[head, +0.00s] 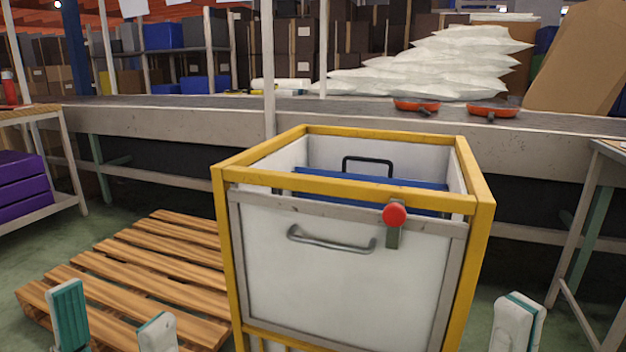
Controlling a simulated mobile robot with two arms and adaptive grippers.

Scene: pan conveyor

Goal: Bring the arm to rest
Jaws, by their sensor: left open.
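My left gripper (113,318) is at the lower left of the head view, in front of the wooden pallet. Its two pale and teal fingers stand wide apart with nothing between them. My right gripper (517,322) shows at the lower right edge, to the right of the yellow-framed cart. Only a pale finger part of it is in view, so its opening cannot be judged. No object shows at either gripper. The rest of both arms is out of view.
The yellow-framed cart (340,265) with white panels stands close in the middle, a blue item (370,184) inside. A wooden pallet (150,270) lies left. Behind runs a conveyor (180,118) with two orange pans (416,105) (492,111). Tables stand at both sides.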

